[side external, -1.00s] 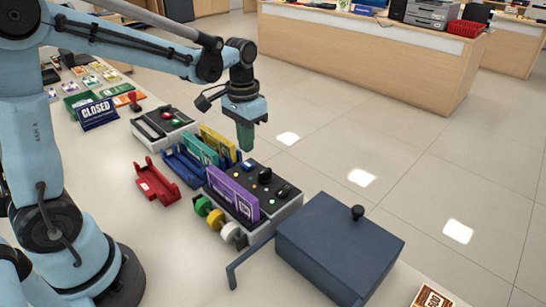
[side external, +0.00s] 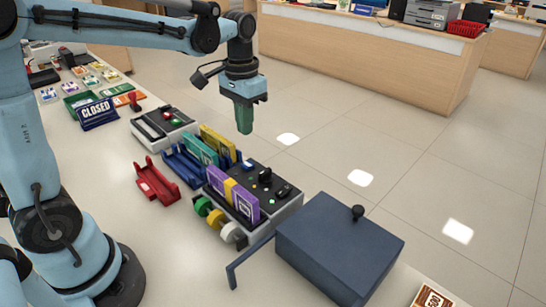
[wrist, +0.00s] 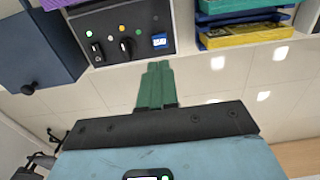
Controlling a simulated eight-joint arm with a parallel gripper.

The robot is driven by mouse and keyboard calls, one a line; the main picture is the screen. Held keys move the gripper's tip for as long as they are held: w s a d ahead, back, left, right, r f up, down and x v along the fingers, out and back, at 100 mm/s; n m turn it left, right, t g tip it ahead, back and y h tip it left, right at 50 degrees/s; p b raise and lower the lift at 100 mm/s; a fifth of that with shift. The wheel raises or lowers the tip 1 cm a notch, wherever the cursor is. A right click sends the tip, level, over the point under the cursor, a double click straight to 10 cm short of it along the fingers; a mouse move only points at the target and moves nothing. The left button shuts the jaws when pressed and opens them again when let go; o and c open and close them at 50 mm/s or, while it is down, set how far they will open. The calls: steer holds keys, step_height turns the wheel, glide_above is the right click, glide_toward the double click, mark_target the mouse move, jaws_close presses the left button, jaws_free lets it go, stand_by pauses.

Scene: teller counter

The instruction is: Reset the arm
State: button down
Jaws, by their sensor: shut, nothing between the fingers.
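My gripper (side external: 244,118) hangs with its green fingers pointing down, in the air above the black control panel's far side. The fingers are together with nothing between them. In the wrist view my gripper (wrist: 155,70) shows its fingers side by side, in front of the light floor. The black control panel (side external: 262,180) with knobs and small lights lies below it, and shows at the top of the wrist view (wrist: 128,32). A purple banknote bundle (side external: 245,201) with a yellow band leans along the panel's near side.
A dark blue box (side external: 338,245) with a knob stands at the front right. A blue rack (side external: 184,168) holds teal (side external: 199,149) and yellow bundles (side external: 218,143). A red tray (side external: 156,183), tape rolls (side external: 216,218) and a CLOSED sign (side external: 98,112) are on the counter.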

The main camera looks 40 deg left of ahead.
steer(key=shift+s+d+f+t, duration=0.2)
steer(key=shift+s+d+t, duration=0.4)
steer(key=shift+s+t, duration=0.8)
steer(key=shift+s+d+f+t, duration=0.15)
steer(key=shift+s+d+t, duration=0.4)
steer(key=shift+s+t, duration=0.85)
steer(key=shift+s+d+f+t, duration=0.2)
steer(key=shift+s+d+t, duration=0.5)
steer(key=shift+s, duration=1.2)
steer(key=shift+a, duration=0.1)
